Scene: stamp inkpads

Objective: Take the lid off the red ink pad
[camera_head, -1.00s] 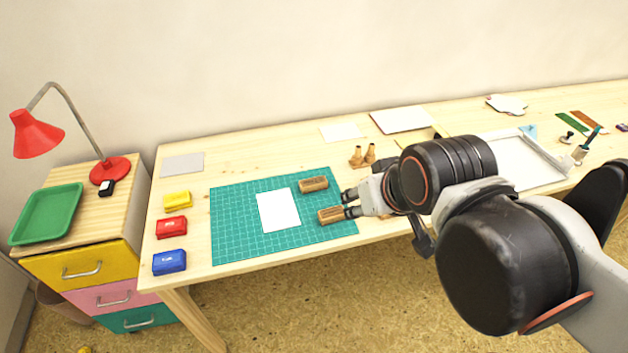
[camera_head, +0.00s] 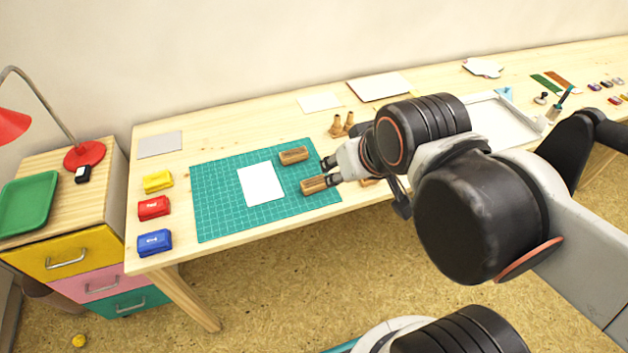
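The red ink pad (camera_head: 153,208) sits on the left part of the wooden table, between the yellow ink pad (camera_head: 158,181) and the blue ink pad (camera_head: 155,242). Its red lid is on it, with a small pale mark on the top. My gripper (camera_head: 328,171) is over the right edge of the green cutting mat, well to the right of the red ink pad. Its two dark fingertips are apart, and I see nothing held between them.
A white paper (camera_head: 261,184) lies on the green mat (camera_head: 215,200). Wooden stamp blocks (camera_head: 293,155) lie near my fingers, one (camera_head: 314,185) beside the lower fingertip. Two wooden stamps (camera_head: 342,124) stand behind. A drawer cabinet (camera_head: 70,260) with a green tray (camera_head: 27,203) stands left.

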